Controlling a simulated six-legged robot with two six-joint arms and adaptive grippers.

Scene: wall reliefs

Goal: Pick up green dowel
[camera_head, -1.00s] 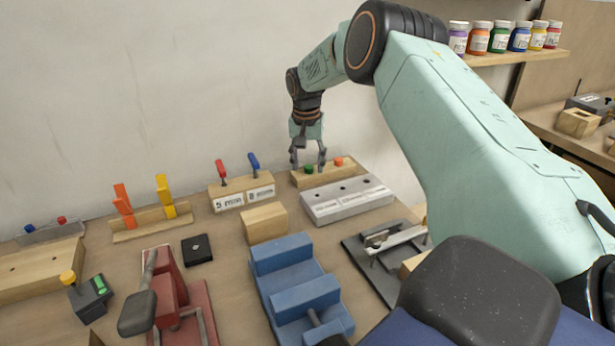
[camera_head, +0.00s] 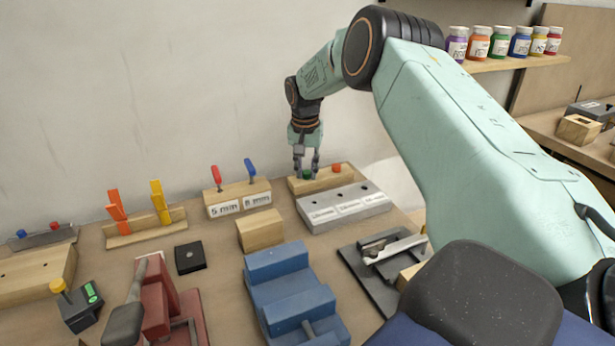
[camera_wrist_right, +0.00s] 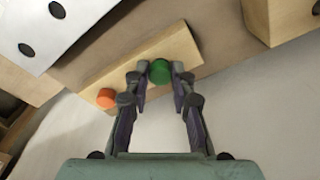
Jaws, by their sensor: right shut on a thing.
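The green dowel (camera_wrist_right: 159,71) stands in a wooden block (camera_wrist_right: 183,48), with its round green top showing between my fingers in the right wrist view. In the head view the green dowel (camera_head: 307,176) is partly hidden by the fingers at the block (camera_head: 325,182) by the wall. My right gripper (camera_head: 307,172) points down over the block and is shut on the green dowel; its fingers also show in the right wrist view (camera_wrist_right: 160,78). An orange-red dowel (camera_head: 337,168) stands in the same block beside it. My left gripper is not in view.
A grey block with holes and labels (camera_head: 346,206) lies just in front of the wooden block. A labelled holder with red and blue handles (camera_head: 237,198) stands to its left. A blue fixture (camera_head: 285,290) and a red clamp (camera_head: 165,305) are nearer.

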